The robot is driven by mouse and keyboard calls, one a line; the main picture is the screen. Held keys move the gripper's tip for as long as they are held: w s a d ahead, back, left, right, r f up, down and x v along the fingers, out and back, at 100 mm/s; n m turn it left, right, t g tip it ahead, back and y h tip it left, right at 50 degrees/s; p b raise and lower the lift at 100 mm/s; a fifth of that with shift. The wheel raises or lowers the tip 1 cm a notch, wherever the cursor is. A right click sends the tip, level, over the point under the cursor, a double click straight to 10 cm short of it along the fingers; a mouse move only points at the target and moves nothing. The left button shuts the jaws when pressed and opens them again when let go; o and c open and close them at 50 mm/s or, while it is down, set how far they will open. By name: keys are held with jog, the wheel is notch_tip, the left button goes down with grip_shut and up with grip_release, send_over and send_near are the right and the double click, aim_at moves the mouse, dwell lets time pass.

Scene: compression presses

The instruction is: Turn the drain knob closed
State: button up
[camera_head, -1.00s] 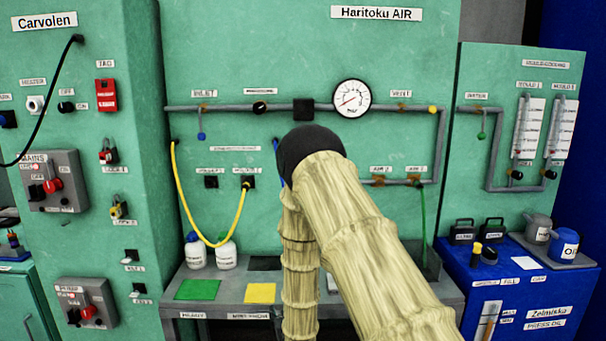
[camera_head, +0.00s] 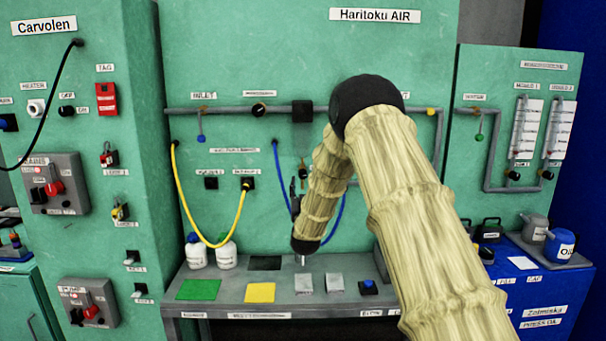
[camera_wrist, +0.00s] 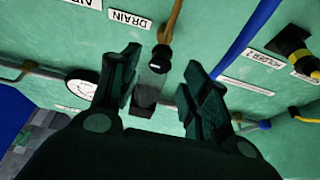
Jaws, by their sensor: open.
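The drain knob (camera_wrist: 160,57) is a black knob on the end of a brass-coloured stem, beside the DRAIN label (camera_wrist: 130,18) in the wrist view. My gripper (camera_wrist: 164,66) is open, with one dark finger on each side of the knob. The knob appears in the gap between the fingertips. I cannot tell whether either finger touches it. A dark, partly clear fitting (camera_wrist: 146,95) shows between the fingers, nearer the palm. In the head view my arm covers much of the panel in front of the gripper.
A blue hose (camera_wrist: 245,40) runs close to the right finger in the wrist view. A round gauge (camera_wrist: 82,88) is at left. In the head view the pressure gauge is hidden, and a grey bench (camera_head: 225,290) with coloured pads lies below the panel.

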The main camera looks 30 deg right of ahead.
aim_at(303, 177)
jog(key=shift+p+x, duration=0.75)
jog(key=shift+x, duration=2.25)
jog(key=shift+f, duration=0.1)
jog(key=shift+c, duration=0.3)
grip_shut()
